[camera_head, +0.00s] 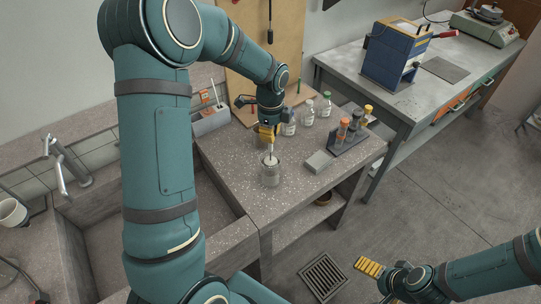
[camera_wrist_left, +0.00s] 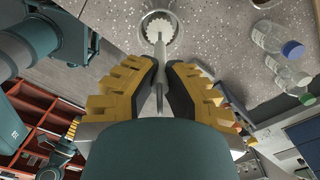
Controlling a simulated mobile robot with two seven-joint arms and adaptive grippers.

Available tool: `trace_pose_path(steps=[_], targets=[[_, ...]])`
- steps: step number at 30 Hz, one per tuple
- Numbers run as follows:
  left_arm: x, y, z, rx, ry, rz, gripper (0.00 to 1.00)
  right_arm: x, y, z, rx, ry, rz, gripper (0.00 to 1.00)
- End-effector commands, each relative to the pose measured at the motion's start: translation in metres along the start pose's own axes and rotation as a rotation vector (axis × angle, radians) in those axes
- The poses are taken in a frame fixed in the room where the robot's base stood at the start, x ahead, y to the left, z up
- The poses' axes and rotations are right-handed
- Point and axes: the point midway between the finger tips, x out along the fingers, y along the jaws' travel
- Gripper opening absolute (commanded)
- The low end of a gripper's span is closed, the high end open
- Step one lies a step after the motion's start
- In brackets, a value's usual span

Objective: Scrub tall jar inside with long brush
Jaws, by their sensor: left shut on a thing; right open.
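The tall jar (camera_head: 270,178) is clear glass and stands upright on the speckled bench, right of the sink. My left gripper (camera_head: 267,134) is above the jar, shut on the long brush (camera_head: 270,158), which hangs bristles down. In the left wrist view the brush's pale handle (camera_wrist_left: 159,68) runs between the yellow fingers, and its white round bristles lie within the outline of the jar's rim (camera_wrist_left: 145,16). The bristles are at the jar's mouth; how deep they reach is unclear. My right gripper (camera_head: 372,270) is open and empty, low over the floor at the lower right.
Bottles (camera_head: 307,113) with coloured caps stand behind the jar. A grey rack (camera_head: 345,140) with several orange- and yellow-topped items and a grey block (camera_head: 319,162) are to its right. The sink (camera_head: 104,215) with a tap (camera_head: 64,165) lies left. Bench around the jar's front is clear.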

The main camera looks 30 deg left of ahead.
Motion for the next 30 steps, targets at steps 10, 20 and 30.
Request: trace_pose_path(steps=[10,20,30], targets=[[-0.012,0.0,0.0,-0.001,0.0,0.0,0.0,-0.009,-0.003,-0.001,0.0,0.0,0.0,1.0],[0.023,0.0,0.001,-0.001,0.0,0.0,0.0,0.013,0.005,0.002,0.0,0.0,0.0,1.0],[0.016,0.0,0.0,-0.001,0.0,-0.002,0.0,0.006,0.002,0.001,0.0,0.0,0.0,1.0]])
